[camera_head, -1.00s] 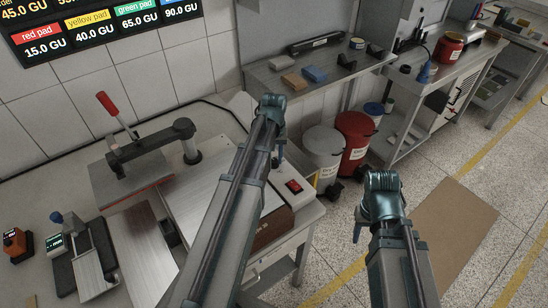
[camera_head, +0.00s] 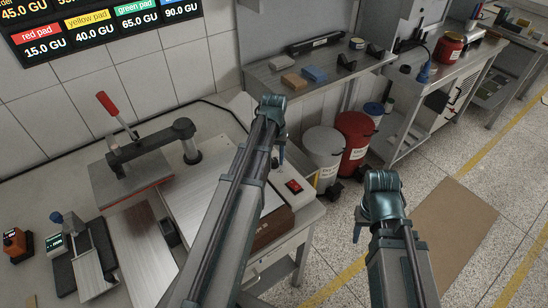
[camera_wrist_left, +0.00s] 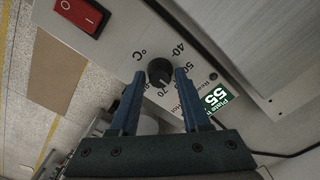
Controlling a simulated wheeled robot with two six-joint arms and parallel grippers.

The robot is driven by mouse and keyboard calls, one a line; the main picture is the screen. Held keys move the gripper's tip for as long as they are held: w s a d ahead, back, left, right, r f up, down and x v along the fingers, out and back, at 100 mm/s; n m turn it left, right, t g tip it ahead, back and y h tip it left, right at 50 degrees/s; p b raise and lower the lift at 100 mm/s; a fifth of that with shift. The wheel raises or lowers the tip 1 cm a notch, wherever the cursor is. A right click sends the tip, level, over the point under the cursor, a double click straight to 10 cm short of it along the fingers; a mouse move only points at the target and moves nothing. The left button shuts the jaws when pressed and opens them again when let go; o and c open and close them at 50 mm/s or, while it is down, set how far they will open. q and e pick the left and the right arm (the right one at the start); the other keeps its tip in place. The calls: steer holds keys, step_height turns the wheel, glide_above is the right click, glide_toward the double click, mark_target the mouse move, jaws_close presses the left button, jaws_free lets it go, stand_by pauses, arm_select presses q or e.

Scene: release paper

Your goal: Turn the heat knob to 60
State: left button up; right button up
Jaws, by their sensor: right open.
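The heat knob (camera_wrist_left: 160,72) is a round black dial on a grey panel, seen in the left wrist view with printed numbers around it. The 40, 50 and 70 marks are legible. A small green display (camera_wrist_left: 214,98) beside it reads 55. My left gripper (camera_wrist_left: 160,74) has a fingertip on each side of the knob, with thin gaps, so the fingers look open around it. In the head view the left gripper (camera_head: 275,128) is over the machine's right front edge, and its arm hides the knob. My right gripper (camera_head: 362,225) is open and empty, over the floor.
A red switch (camera_head: 294,186) sits on the machine, and also shows in the wrist view (camera_wrist_left: 82,13). A press with a red handle (camera_head: 108,103) stands at the left. Bins (camera_head: 355,140) stand on the floor behind.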

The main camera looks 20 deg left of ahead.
mark_target(274, 160)
arm_select(q)
steer(key=shift+o, duration=1.1)
step_height(274, 160, up, 14)
steer(key=p, duration=1.4)
steer(key=shift+f, duration=0.15)
steer(key=s+d+f+m+b, duration=0.3)
steer(key=s+d, duration=0.5)
steer(key=d, duration=0.3)
steer(key=s+d+f+m+y+b, duration=0.1)
steer(key=s+d+f+m+b, duration=0.2)
steer(key=s+d, duration=0.5)
steer(key=d+f+b, duration=0.1)
steer(key=d+b, duration=0.1)
steer(key=d, duration=0.2)
steer(key=shift+s+f+m, duration=0.15)
steer(key=shift+f+m, duration=0.15)
steer(key=shift+f, duration=0.1)
